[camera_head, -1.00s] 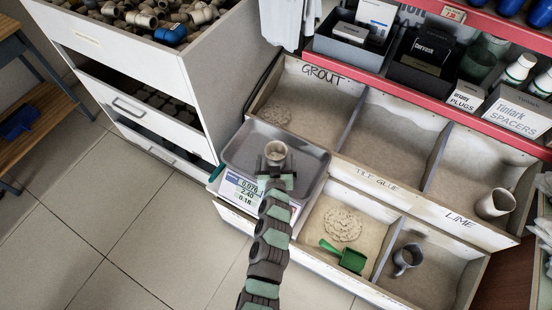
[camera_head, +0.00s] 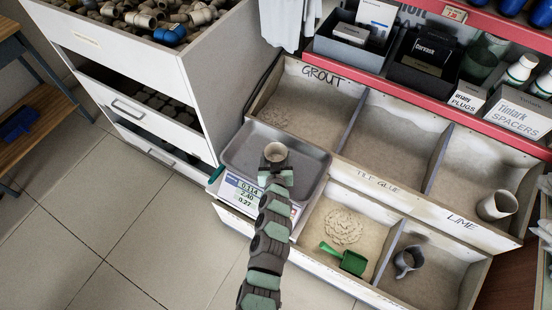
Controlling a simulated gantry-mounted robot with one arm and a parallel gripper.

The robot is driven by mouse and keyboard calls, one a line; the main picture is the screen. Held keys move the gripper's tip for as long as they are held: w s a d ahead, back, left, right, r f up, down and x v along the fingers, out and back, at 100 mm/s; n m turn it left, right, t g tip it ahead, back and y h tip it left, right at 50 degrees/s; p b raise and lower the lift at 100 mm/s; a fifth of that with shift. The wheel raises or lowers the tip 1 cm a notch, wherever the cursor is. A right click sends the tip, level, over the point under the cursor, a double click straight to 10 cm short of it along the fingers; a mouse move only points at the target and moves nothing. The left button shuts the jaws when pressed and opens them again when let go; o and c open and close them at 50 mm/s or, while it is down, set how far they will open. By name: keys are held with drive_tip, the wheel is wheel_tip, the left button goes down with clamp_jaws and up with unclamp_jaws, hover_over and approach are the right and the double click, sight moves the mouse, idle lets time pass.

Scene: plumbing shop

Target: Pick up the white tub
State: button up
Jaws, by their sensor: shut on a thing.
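A small white tub (camera_head: 276,152) is over the grey pan of the scale (camera_head: 240,150). Its open top faces up and it looks upright. My gripper (camera_head: 275,168) is at the tub's near side and is shut on it. The fingertips are partly hidden by the wrist and the tub. Whether the tub's base touches the pan cannot be told. The scale's display (camera_head: 244,193) shows lit numbers.
Wooden bins labelled grout, tile glue and lime (camera_head: 378,182) stand to the right. A white drawer cabinet (camera_head: 190,85) stands at the left.

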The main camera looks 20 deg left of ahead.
drive_tip(key=c, duration=0.4)
drive_tip(key=shift+c, duration=0.2)
